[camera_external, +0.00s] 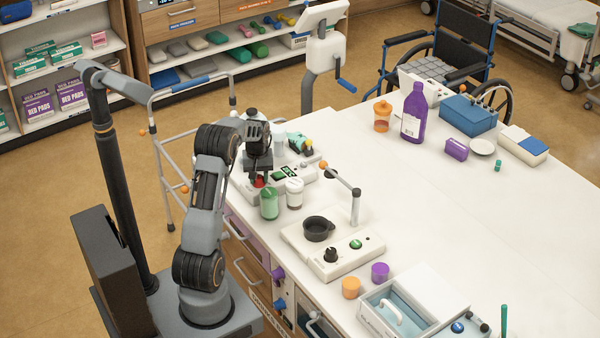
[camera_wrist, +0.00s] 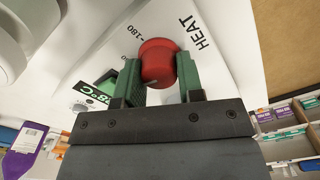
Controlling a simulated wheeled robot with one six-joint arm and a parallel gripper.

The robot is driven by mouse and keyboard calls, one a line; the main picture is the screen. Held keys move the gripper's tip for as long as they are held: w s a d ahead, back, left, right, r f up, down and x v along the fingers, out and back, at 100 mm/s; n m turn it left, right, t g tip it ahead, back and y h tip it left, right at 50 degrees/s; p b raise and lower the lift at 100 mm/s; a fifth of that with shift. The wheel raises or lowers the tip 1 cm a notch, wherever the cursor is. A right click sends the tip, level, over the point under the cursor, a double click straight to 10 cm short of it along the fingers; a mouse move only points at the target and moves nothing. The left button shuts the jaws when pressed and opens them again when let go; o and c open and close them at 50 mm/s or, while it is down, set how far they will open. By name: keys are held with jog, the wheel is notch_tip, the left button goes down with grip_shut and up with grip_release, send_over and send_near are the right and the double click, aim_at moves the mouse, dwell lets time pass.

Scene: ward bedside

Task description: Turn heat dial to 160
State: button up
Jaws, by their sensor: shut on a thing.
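The heat dial (camera_wrist: 159,62) is a red knob on a white panel, with the word HEAT and a "180" mark beside it in the wrist view. My gripper (camera_wrist: 160,78) has its two green fingers on either side of the red knob, shut on it. In the external view my gripper (camera_external: 259,172) points down over the white device (camera_external: 291,183), and a bit of the red dial (camera_external: 259,182) shows below it. A green display (camera_wrist: 102,92) sits beside the dial; its reading is partly hidden by a finger. The dial's pointer setting cannot be made out.
A green cup (camera_external: 269,204) and a white-lidded jar (camera_external: 294,193) stand close in front of the device. A second device with a black dish (camera_external: 318,229) stands nearer the camera. The white counter (camera_external: 450,210) has clear room to the right.

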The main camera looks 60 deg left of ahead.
aim_at(259, 175)
jog(key=shift+m, duration=1.5)
jog(key=o, duration=0.9)
jog(key=shift+r, duration=0.1)
notch_tip(259, 175, up, 14)
jog(key=shift+f+b, duration=0.15)
jog(key=shift+b, duration=0.2)
